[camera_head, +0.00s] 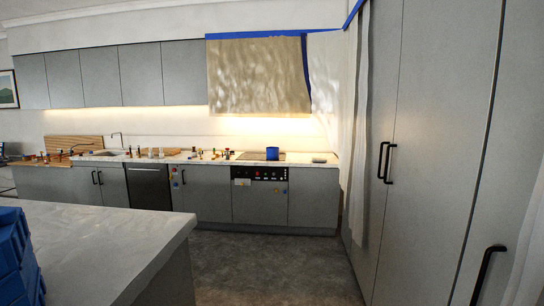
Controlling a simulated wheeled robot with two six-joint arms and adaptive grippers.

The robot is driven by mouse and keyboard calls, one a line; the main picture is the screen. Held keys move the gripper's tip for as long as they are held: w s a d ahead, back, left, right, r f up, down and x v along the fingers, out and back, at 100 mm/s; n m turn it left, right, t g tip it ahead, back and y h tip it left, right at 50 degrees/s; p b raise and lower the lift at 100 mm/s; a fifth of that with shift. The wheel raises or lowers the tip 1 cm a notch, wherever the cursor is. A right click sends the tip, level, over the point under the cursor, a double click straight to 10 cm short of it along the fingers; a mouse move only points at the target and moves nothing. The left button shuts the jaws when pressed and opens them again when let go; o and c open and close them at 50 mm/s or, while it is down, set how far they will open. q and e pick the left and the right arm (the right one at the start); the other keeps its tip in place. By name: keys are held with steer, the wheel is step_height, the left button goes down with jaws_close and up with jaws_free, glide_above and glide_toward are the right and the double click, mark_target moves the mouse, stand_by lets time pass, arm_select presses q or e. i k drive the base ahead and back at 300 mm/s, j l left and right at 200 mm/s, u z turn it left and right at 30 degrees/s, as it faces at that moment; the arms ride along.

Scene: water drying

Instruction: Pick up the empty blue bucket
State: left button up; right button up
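A small blue round container (272,154) stands upright on the far counter, on the cooktop. It looks like a pot or a small bucket; I cannot see inside it. A larger blue ribbed object (17,258) is cut off by the left edge, at the near island; it may be a stack of crates or a bucket, and I cannot tell whether it is empty. Neither of my grippers is in view.
A pale marble-topped island (105,245) fills the near left. Grey floor (270,262) lies open between it and the tall grey cabinets (430,150) with black handles at right. The far counter (215,162) holds several small bottles and jars.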

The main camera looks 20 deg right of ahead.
mark_target(272, 152)
steer(key=i+z, duration=0.15)
steer(key=z, duration=0.3)
steer(key=i, duration=5.9)
steer(key=l, duration=0.15)
